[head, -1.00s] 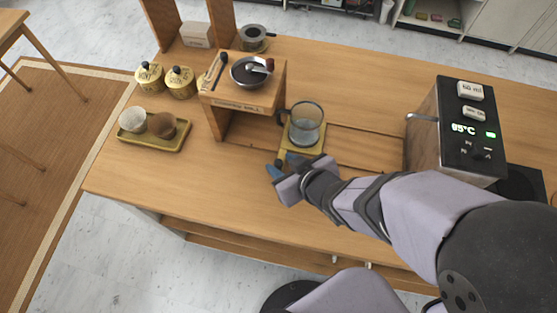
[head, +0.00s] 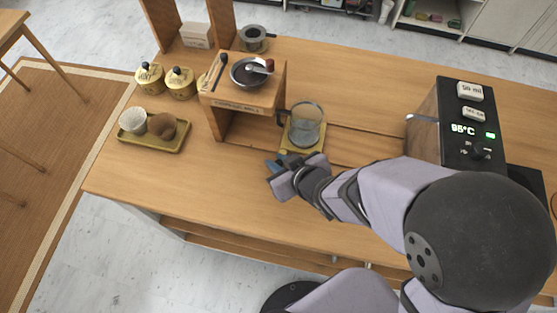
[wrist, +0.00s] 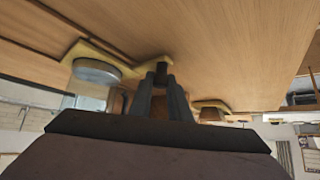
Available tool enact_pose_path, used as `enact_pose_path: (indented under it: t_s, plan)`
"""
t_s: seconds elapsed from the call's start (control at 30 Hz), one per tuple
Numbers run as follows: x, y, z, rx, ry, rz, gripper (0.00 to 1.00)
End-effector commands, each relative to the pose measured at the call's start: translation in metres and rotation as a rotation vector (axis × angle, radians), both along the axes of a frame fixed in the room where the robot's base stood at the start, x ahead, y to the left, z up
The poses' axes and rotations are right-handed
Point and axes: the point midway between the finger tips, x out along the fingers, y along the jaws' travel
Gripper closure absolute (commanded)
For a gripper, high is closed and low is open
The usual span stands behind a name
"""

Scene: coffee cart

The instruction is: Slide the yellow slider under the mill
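The yellow slider (head: 291,150) lies on the cart in the track to the right of the mill (head: 243,100), with a glass vessel (head: 306,130) standing on it. The slider is outside the mill's opening.
The coffee machine (head: 455,130) stands to the right. Yellow canisters (head: 181,83) and a tray (head: 152,142) with a white cup and a brown round thing are left of the mill. The counter in front of the mill is clear.

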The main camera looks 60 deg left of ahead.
Motion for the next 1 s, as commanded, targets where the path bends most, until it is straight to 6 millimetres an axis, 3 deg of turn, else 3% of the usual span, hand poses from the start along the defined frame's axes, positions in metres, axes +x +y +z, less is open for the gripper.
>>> enact_pose_path:
  t_s: [0.17,0.4,0.6,1.0]
  plan:
    - [-0.010,0.011,-0.002,0.003,-0.004,0.004,1.00]
    - [-0.054,0.056,-0.005,0.010,-0.004,0.004,1.00]
    - [-0.079,0.081,0.002,0.005,-0.002,0.001,1.00]
    - [-0.098,0.099,0.002,0.004,-0.001,0.000,1.00]
